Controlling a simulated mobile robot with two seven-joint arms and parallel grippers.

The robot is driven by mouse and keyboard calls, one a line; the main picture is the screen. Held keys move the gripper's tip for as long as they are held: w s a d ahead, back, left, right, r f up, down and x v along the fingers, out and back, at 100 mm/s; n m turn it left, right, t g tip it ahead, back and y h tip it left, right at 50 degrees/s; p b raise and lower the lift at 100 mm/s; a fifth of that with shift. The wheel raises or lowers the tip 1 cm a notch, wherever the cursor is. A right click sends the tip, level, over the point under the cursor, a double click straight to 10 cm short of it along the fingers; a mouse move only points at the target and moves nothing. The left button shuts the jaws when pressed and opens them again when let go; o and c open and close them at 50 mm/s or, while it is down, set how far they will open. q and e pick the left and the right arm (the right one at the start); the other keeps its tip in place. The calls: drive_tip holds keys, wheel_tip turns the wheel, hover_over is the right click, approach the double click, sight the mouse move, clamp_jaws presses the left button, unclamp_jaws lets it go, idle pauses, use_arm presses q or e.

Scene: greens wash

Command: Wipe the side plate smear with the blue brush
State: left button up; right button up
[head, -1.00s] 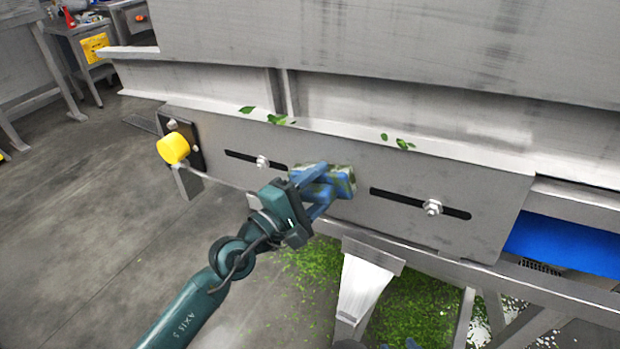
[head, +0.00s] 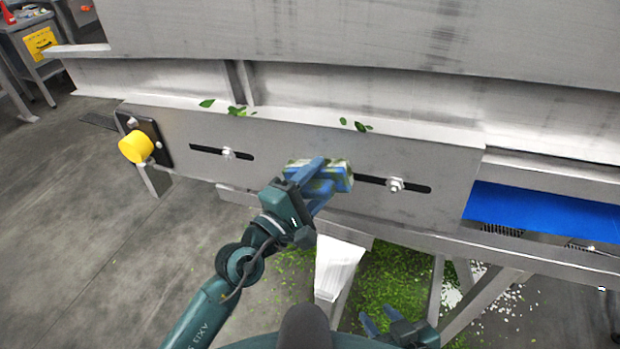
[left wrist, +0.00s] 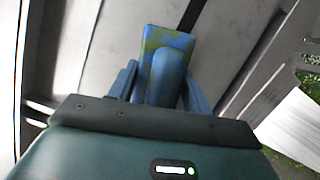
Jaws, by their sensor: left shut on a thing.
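The side plate (head: 300,135) is a long grey metal panel with two dark slots and bolts. My left gripper (head: 318,182) is shut on the blue brush (head: 338,180), which has green stains, and holds it at the plate between the slots. In the left wrist view the brush (left wrist: 168,42) shows between the gripper fingers (left wrist: 160,85). Whether it touches the plate is unclear. I cannot make out a smear; the brush and gripper cover part of the plate. My right gripper (head: 382,320) is low at the bottom edge, empty, its fingers apart.
A yellow knob (head: 136,147) sticks out at the plate's left end. Leaf scraps (head: 236,111) lie on the ledge above. A blue belt (head: 545,218) is at the right. Green bits (head: 395,280) litter the floor below, beside a white chute (head: 335,268). Floor at left is clear.

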sight(271, 152)
use_arm(q)
drive_tip(key=shift+w+a+b, duration=0.2)
drive_tip(key=shift+w+a, duration=0.05)
drive_tip(key=shift+a, duration=0.4)
drive_tip(key=shift+w+a+b, duration=0.25)
drive_tip(key=shift+w+a, duration=0.05)
drive_tip(key=shift+a, duration=0.35)
drive_tip(key=shift+w+a+b, duration=0.2)
drive_tip(key=shift+w+a, duration=0.05)
drive_tip(key=shift+a, duration=0.4)
drive_tip(key=a+b, duration=0.1)
drive_tip(key=w+a, duration=0.1)
drive_tip(key=a, duration=0.1)
drive_tip(key=shift+w+a+b, duration=0.2)
drive_tip(key=shift+a+b, duration=0.05)
drive_tip(key=shift+b, duration=0.1)
drive_tip(key=shift+w+a+f+b, duration=0.1)
drive_tip(key=shift+w+a+b, duration=0.2)
drive_tip(key=shift+a+b, duration=0.3)
drive_tip(key=shift+w+a+b, duration=0.3)
drive_tip(key=shift+a+b, duration=0.1)
drive_tip(key=shift+a, duration=0.25)
drive_tip(key=shift+w+a, duration=0.15)
drive_tip(key=shift+a, duration=0.2)
drive_tip(key=shift+a+r, duration=0.2)
